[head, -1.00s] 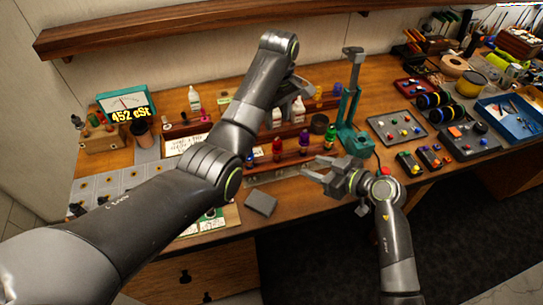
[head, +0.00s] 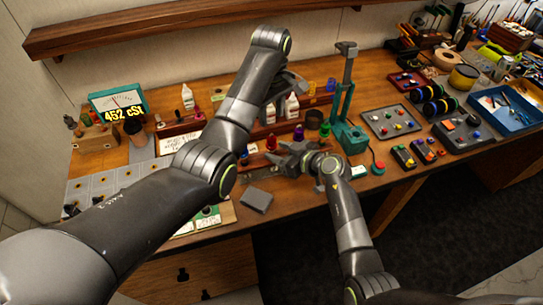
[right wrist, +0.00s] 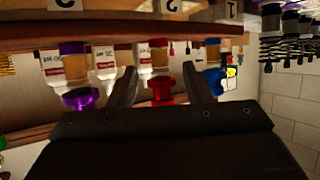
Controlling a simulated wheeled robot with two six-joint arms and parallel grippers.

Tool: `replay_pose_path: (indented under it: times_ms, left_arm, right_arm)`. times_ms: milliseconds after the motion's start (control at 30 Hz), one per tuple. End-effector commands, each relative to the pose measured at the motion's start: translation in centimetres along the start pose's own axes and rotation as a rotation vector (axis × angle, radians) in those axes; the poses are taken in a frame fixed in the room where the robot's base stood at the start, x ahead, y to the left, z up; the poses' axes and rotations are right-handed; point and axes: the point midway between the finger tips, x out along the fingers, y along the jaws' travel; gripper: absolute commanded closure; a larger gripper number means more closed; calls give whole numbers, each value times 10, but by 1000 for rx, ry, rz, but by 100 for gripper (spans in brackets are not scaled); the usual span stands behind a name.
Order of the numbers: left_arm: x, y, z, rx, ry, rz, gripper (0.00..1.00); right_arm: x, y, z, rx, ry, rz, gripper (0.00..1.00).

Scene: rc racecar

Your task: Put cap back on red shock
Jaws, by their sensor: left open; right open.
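The red shock (head: 271,142) stands in the wooden rack in the head view, with a purple one (head: 298,132) to its right. My right gripper (head: 277,155) is open, just in front of the red shock. In the right wrist view, the red piece (right wrist: 160,91) shows between the two spread fingers of my right gripper (right wrist: 160,78), with no clear contact. The purple piece (right wrist: 80,98) is left of the fingers and the blue one (right wrist: 213,80) is by the right finger. My left gripper (head: 292,83) is open near the white bottles, partly hidden by its arm. I cannot make out a separate loose cap.
A green press stand (head: 345,110) rises right of the rack. A grey block (head: 257,200) lies near the front edge. A parts tray (head: 388,122) and a blue tray (head: 510,122) are at the right. White bottles (head: 291,107) stand behind the rack.

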Motion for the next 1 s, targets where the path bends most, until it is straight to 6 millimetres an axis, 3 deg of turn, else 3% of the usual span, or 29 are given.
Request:
replay_pose_path:
  times_ms: [200, 400, 900, 1000]
  left_arm:
    - [0, 0, 0, 0, 0, 0, 58]
    - [0, 0, 0, 0, 0, 0, 58]
    - [0, 0, 0, 0, 0, 0, 58]
    - [0, 0, 0, 0, 0, 0, 58]
  right_arm:
    - [29, 0, 0, 2, -1, -2, 55]
    - [46, 0, 0, 1, 1, -1, 55]
    - [53, 0, 0, 1, 0, 1, 55]
    - [53, 0, 0, 1, 0, 1, 68]
